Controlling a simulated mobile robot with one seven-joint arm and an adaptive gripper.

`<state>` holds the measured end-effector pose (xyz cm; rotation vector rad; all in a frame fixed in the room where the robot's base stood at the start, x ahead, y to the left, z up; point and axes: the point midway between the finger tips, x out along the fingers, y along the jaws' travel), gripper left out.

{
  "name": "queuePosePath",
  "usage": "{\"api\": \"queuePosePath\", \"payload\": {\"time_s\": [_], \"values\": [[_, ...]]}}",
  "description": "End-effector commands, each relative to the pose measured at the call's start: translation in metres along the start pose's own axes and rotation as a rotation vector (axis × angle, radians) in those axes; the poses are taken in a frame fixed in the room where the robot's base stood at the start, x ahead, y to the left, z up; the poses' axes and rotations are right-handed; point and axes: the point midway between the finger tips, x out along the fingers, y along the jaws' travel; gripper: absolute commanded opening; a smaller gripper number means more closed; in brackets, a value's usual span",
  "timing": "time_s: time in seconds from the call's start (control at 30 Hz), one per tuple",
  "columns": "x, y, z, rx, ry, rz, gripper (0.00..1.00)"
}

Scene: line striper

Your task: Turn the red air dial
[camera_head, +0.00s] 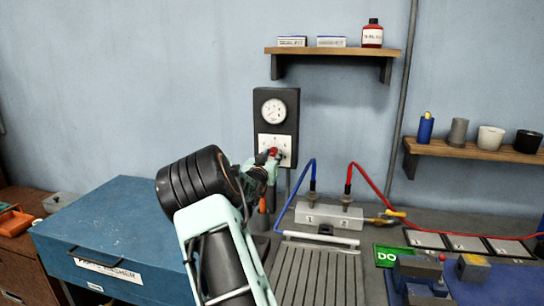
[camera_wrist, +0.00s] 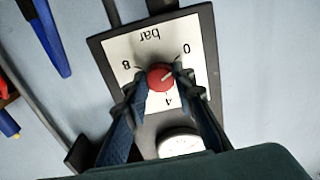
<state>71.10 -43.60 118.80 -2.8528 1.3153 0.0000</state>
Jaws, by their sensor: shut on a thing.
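The red air dial (camera_wrist: 160,77) sits on a white scale plate (camera_wrist: 203,58) marked 0, 4, 8 and bar. In the wrist view the plate appears upside down, and a pale pointer line on the dial points up and to the right. My gripper (camera_wrist: 155,84) has one finger on each side of the dial and is shut on it. In the head view the red dial (camera_head: 273,152) shows partly behind my gripper (camera_head: 268,160), on the dark wall panel (camera_head: 291,108) below a round gauge (camera_head: 273,111).
A shelf (camera_head: 340,51) with two boxes and a red bottle is above the panel. A blue hose (camera_head: 295,193) and a red hose (camera_head: 372,180) rise from a grey block (camera_head: 330,216) on the bench. A blue cabinet (camera_head: 125,225) stands at left.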

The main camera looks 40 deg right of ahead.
Motion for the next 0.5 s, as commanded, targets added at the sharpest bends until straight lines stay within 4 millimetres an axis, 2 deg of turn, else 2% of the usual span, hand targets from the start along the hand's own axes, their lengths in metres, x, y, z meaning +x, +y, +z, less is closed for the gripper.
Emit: {"api": "queuePosePath", "payload": {"time_s": [0.27, 0.5], "values": [[0.0, 0.0003, 0.0014, 0.02, 0.001, 0.0, 0.0], [-0.0001, 0.0003, 0.0051, 0.129, 0.001, 0.0, 0.0]]}}
